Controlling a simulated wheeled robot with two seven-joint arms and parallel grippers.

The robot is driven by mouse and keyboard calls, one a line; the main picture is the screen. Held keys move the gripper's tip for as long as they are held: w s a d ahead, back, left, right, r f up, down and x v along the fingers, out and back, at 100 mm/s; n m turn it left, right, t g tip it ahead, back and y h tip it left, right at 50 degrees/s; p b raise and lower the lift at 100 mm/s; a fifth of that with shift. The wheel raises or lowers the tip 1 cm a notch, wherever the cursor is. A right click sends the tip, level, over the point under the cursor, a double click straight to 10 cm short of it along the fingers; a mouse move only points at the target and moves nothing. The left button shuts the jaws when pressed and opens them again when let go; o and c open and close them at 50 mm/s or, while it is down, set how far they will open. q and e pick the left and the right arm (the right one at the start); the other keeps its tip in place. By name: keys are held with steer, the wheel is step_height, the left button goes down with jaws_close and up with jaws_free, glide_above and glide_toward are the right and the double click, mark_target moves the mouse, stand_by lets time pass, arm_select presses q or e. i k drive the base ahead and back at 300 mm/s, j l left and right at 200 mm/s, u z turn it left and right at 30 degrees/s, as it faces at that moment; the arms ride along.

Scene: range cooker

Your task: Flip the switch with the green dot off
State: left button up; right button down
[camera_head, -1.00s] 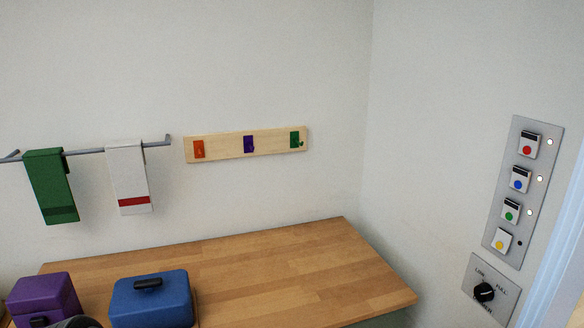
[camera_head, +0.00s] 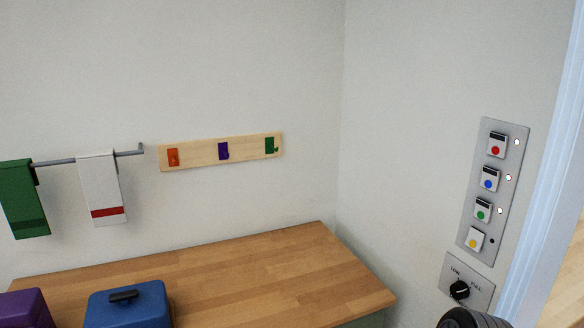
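The switch with the green dot (camera_head: 482,211) is the third one down on a grey switch panel (camera_head: 468,222) on the right wall. The small light (camera_head: 500,211) beside it is lit white. The switches with the red dot (camera_head: 496,146) and the blue dot (camera_head: 489,179) also have lit lights. The switch with the yellow dot (camera_head: 475,239) has a dark light and looks tilted the other way. A dark, rounded part, seemingly of my arm, shows at the bottom right, below the dial. No gripper fingers are visible.
A black dial (camera_head: 459,289) sits on a plate below the panel. A wooden counter (camera_head: 290,270) carries a blue box (camera_head: 130,308) and a purple box (camera_head: 22,309). Towels hang on a rail (camera_head: 60,161), beside a hook board (camera_head: 200,154). A pale blue frame edge (camera_head: 545,190) stands right of the panel.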

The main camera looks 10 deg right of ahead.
mark_target(483, 209)
steer(key=z, duration=1.3)
